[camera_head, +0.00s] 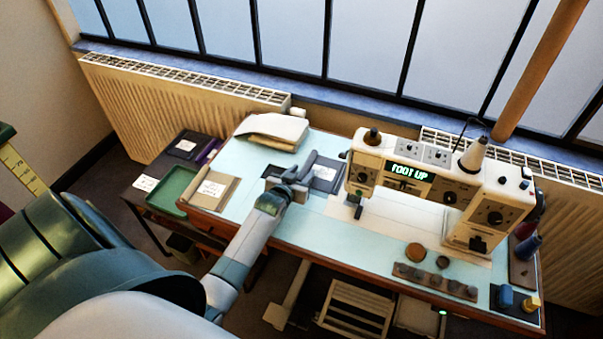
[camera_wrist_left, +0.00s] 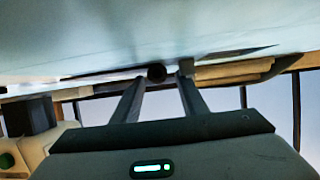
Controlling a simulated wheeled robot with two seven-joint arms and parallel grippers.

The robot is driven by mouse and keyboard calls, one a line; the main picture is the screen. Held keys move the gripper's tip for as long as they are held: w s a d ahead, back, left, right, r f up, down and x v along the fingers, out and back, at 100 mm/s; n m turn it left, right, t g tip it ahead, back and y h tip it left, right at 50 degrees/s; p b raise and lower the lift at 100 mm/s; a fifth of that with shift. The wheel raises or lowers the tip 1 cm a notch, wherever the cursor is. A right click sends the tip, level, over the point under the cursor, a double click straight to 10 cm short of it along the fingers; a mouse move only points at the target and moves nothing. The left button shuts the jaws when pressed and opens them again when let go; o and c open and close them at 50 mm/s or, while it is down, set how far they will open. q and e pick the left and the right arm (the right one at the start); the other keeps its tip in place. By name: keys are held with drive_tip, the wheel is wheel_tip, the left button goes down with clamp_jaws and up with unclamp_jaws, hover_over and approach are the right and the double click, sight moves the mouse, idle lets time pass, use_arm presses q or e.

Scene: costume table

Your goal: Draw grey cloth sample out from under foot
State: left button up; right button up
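A flat dark grey piece (camera_head: 325,173) with a rolled left edge lies on the pale blue table left of the sewing machine (camera_head: 440,185). It looks like the grey cloth sample, but I cannot be sure. The machine's foot (camera_head: 358,203) shows at its left end, with no grey cloth visible under it. The display reads "FOOT UP". My left gripper (camera_head: 290,177) is low over the table at the grey piece's left side. In the left wrist view my left gripper (camera_wrist_left: 164,82) has its fingers apart, with a dark roll end (camera_wrist_left: 157,73) showing between them. My right gripper is out of view.
A folded pale cloth stack (camera_head: 275,130) lies at the back left. A tan labelled folder (camera_head: 213,188) and green tray (camera_head: 175,190) are at left. A dark block strip (camera_head: 435,281) and round discs lie in front of the machine. The table's front middle is clear.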

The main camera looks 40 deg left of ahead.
use_arm(q)
drive_tip(key=shift+s, duration=0.15)
drive_tip(key=shift+s+d+r, duration=0.1)
drive_tip(key=shift+s+d, duration=0.05)
drive_tip(key=shift+s, duration=0.3)
drive_tip(key=b+v, duration=0.2)
drive_tip(key=v, duration=1.4)
drive_tip(key=shift+r, duration=0.15)
